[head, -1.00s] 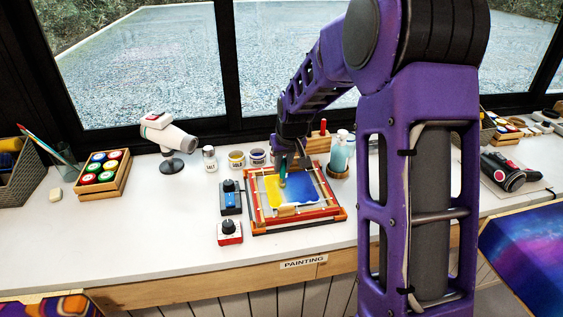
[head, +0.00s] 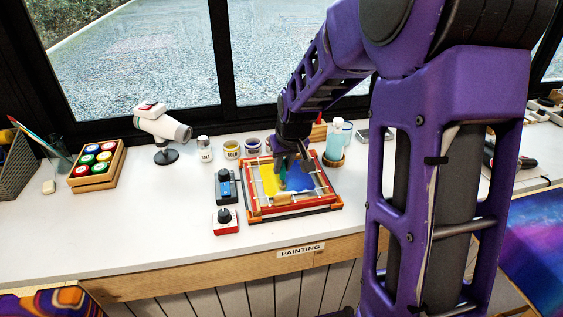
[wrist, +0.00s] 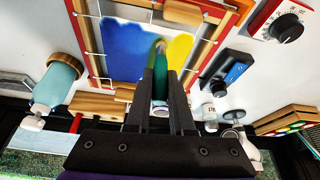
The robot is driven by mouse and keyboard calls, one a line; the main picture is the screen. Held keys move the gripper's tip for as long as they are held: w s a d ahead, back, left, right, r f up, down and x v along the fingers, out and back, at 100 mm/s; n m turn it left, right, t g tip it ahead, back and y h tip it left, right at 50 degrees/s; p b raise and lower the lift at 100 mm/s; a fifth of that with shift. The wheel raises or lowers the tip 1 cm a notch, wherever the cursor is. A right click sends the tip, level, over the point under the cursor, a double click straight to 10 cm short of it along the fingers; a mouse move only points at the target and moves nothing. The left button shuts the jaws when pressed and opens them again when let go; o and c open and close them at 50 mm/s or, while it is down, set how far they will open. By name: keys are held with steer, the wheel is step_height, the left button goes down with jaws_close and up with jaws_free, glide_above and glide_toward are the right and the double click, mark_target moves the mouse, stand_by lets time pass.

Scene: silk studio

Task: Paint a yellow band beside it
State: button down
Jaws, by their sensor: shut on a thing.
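The silk frame (head: 300,210) has red and orange wooden sides and lies flat on the white counter. Its stretched silk carries a yellow patch (head: 268,181) on the left and a larger blue patch (head: 314,177) on the right. My gripper (head: 284,160) is over the frame's far part, pointing down, shut on a brush with a teal-green handle. In the wrist view the brush (wrist: 160,72) sits between the fingers, its tip at the border between the blue (wrist: 125,45) and the yellow (wrist: 181,47). Whether the tip touches the silk I cannot tell.
A blue switch box (head: 226,186) and a white-red dial box (head: 225,221) stand left of the frame. Small jars (head: 232,149) stand behind, and a light-blue bottle (head: 338,140) behind right. The counter's left front is clear.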

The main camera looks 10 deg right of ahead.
steer(key=shift+s, duration=0.25)
steer(key=shift+s+r, duration=0.1)
steer(key=shift+r, duration=0.15)
steer(key=shift+r+p, duration=2.05)
steer(key=shift+r, duration=0.55)
